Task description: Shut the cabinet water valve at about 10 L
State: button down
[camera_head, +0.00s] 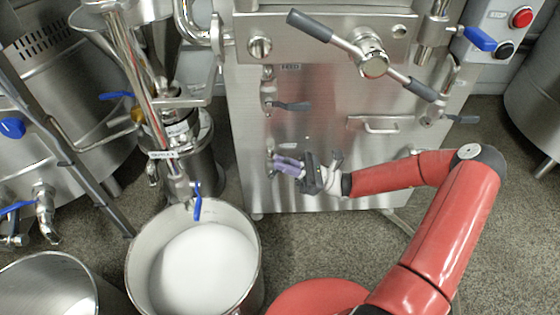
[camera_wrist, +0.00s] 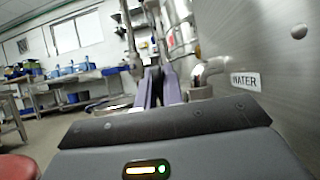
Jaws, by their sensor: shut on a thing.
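The cabinet water valve (camera_head: 272,151) sits low on the left part of the steel cabinet's front. In the wrist view its metal body (camera_wrist: 204,76) stands beside a "WATER" label (camera_wrist: 245,82). My gripper (camera_head: 286,165), with purple fingertips, is at this valve, reaching in from the right. In the wrist view the fingers (camera_wrist: 157,85) are shut on a dark lever, the valve handle (camera_wrist: 152,86). In the head view the fingers mostly hide the handle, so its exact angle is unclear. No litre reading is legible in either view.
Another valve (camera_head: 268,88) with a dark lever is above on the cabinet (camera_head: 330,120). A pot (camera_head: 136,262) of white material stands at lower left under the mill outlet with a blue handle (camera_head: 197,204). A large T-handle (camera_head: 372,60) juts out above.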

jog(key=shift+d+f+y, duration=0.2)
jog(key=shift+d+y, duration=0.05)
jog(key=shift+y, duration=0.15)
jog(key=c, duration=1.5)
grip_release()
jog(key=v, duration=0.8)
